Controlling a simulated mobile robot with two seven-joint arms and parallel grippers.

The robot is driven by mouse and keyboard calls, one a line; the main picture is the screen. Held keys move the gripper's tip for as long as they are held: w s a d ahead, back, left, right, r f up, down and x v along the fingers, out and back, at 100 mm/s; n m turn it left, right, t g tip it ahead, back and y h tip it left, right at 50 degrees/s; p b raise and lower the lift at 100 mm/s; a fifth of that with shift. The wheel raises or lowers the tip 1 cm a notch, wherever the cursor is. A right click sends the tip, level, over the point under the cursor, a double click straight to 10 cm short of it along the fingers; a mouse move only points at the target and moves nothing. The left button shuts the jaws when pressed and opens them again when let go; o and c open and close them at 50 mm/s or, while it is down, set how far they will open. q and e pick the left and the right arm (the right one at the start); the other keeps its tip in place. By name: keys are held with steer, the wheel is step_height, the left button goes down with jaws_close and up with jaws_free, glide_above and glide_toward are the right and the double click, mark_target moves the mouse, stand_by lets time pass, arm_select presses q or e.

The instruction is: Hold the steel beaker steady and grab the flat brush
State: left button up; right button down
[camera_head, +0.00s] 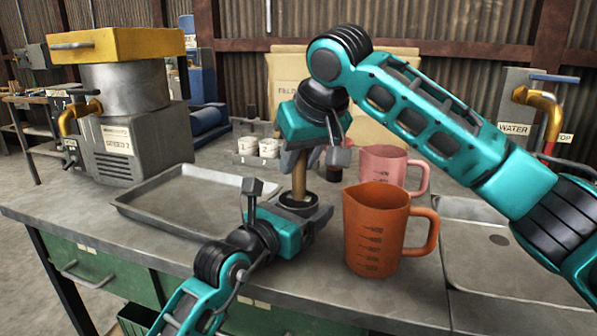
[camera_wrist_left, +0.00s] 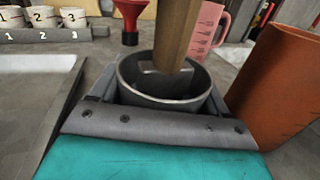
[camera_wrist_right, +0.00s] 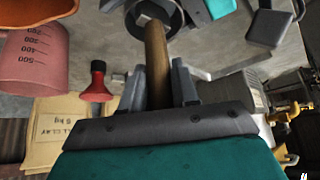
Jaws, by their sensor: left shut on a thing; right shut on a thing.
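The steel beaker (camera_head: 299,201) stands on the workbench between the tray and the orange jug; its round rim shows in the left wrist view (camera_wrist_left: 190,102). My left gripper (camera_head: 290,212) is low and shut on the beaker. The flat brush (camera_head: 299,176) stands in the beaker with its wooden handle up; the handle also shows in the left wrist view (camera_wrist_left: 176,35) and the right wrist view (camera_wrist_right: 156,65). My right gripper (camera_wrist_right: 158,88) is above the beaker, pointing down, shut on the handle. The brush's lower end is hidden inside the beaker.
An orange jug (camera_head: 375,230) stands close right of the beaker, with a pink jug (camera_head: 385,165) behind it. A grey tray (camera_head: 165,205) lies to the left. Small white cups (camera_head: 268,148) and a red-and-black funnel-shaped item (camera_wrist_right: 97,85) are behind. A sink (camera_head: 500,255) is at right.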

step_height(320, 180, up, 9)
steer(key=shift+f, duration=0.15)
arm_select(q)
steer(key=o, duration=1.2)
steer(key=shift+s+a, duration=0.1)
